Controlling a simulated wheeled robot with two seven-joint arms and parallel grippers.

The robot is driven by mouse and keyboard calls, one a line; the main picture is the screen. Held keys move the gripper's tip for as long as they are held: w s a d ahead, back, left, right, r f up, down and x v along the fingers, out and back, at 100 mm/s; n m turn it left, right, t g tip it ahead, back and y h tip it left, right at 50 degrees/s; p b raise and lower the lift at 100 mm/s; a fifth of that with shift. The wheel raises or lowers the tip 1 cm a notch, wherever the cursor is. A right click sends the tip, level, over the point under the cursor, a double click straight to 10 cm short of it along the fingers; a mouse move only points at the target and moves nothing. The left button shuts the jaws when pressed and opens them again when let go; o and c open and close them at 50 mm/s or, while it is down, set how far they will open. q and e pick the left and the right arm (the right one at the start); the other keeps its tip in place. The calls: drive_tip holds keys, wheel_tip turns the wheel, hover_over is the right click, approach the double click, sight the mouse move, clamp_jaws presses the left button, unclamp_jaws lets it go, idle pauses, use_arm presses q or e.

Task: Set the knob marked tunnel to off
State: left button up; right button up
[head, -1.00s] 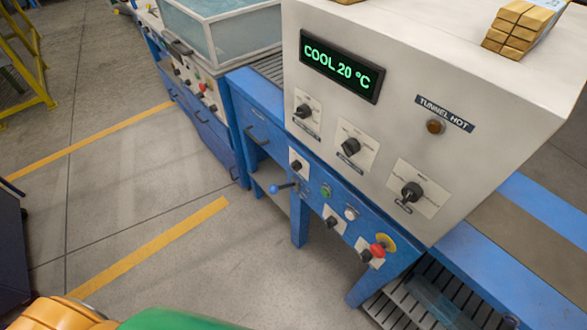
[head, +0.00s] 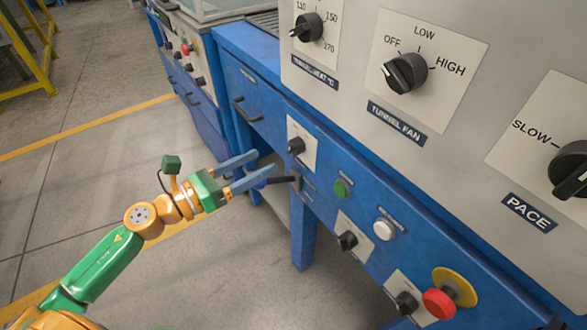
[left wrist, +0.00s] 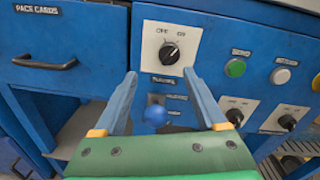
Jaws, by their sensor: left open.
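A small black knob (head: 297,146) sits on a white plate on the blue front panel. It also shows in the left wrist view (left wrist: 169,52), with small position words above it and a dark label (left wrist: 164,80) below that seems to read TUNNEL. Its pointer seems to lean to the upper right, but it is too small to be sure. My left gripper (head: 266,163) is open and empty, in front of the panel, to the left of and slightly below the knob. In the left wrist view its blue fingers (left wrist: 160,73) stand apart just below the knob, not touching it.
A blue ball lever (left wrist: 156,115) lies between and below my fingers. Green (head: 342,189) and white (head: 383,229) buttons, more knobs and a red stop button (head: 439,303) run to the right. Above is a larger TUNNEL FAN knob (head: 404,73). A drawer handle (head: 246,110) is at left.

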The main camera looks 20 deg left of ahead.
sight(288, 150)
use_arm(q)
drive_tip(key=shift+w+d+r+m+h+p, duration=0.15)
drive_tip(key=shift+d+r+m+h+p, duration=0.15)
drive_tip(key=shift+d+r+m+p, duration=0.45)
drive_tip(key=p+x, duration=0.1)
drive_tip(key=x, duration=0.4)
drive_tip(key=shift+d+f, duration=0.1)
drive_tip(key=shift+f, duration=0.1)
drive_tip(key=shift+w+d+f, duration=0.15)
drive_tip(key=shift+d, duration=0.05)
use_arm(e)
drive_tip(key=shift+s+a+r, duration=0.15)
drive_tip(key=shift+s+r, duration=0.2)
drive_tip(key=shift+r, duration=0.15)
drive_tip(key=shift+s+a+r, duration=0.1)
drive_tip(key=shift+s+r, duration=0.2)
drive_tip(key=shift+r, duration=0.2)
use_arm(q)
clamp_jaws()
use_arm(e)
drive_tip(key=shift+d, duration=0.1)
